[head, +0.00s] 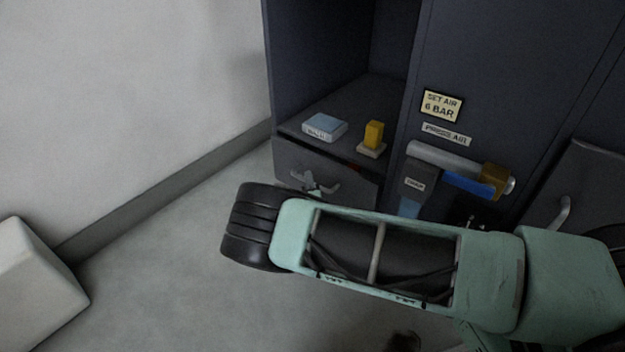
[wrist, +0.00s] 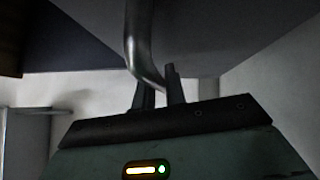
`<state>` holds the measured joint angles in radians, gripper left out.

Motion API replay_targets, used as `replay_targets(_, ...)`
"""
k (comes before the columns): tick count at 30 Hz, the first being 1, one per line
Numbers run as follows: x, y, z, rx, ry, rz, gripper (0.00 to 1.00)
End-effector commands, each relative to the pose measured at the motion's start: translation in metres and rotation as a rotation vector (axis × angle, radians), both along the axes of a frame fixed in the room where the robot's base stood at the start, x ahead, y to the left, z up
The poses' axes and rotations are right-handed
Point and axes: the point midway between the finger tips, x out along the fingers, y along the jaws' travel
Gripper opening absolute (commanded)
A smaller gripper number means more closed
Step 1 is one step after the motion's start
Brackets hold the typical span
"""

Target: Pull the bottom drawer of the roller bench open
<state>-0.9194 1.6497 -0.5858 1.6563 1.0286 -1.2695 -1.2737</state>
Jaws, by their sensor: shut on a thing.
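The roller bench is dark grey, and a drawer front (head: 345,190) with a pale metal handle (head: 324,183) shows below its open bay in the head view. My arm covers what lies lower. In the wrist view, the two dark fingers of my gripper (wrist: 160,88) are shut on a curved metal handle (wrist: 139,45), which runs down from a dark panel (wrist: 215,38). In the head view I cannot clearly make out the gripper.
A pale blue box (head: 325,127) and a yellow block on a pale base (head: 374,136) stand on the bay's shelf. A grey cylinder with a brass end (head: 450,164) and a blue part are to the right. A white block (head: 32,280) lies left; grey floor between is clear.

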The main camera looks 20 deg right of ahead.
Motion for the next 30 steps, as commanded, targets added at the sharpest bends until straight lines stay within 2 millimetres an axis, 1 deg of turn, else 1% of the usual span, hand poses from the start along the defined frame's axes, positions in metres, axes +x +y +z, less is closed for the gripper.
replay_targets(5, -0.021, 0.03, 0.001, 0.004, 0.001, 0.003, 0.0)
replay_targets(15, -0.076, 0.103, 0.0, 0.004, 0.002, 0.003, 0.0)
replay_targets(21, -0.104, 0.141, -0.001, 0.003, 0.002, 0.001, 0.0)
replay_targets(27, -0.124, 0.168, -0.001, 0.001, 0.002, 0.001, 0.0)
replay_targets(30, -0.13, 0.177, -0.001, -0.001, 0.002, -0.001, 0.0)
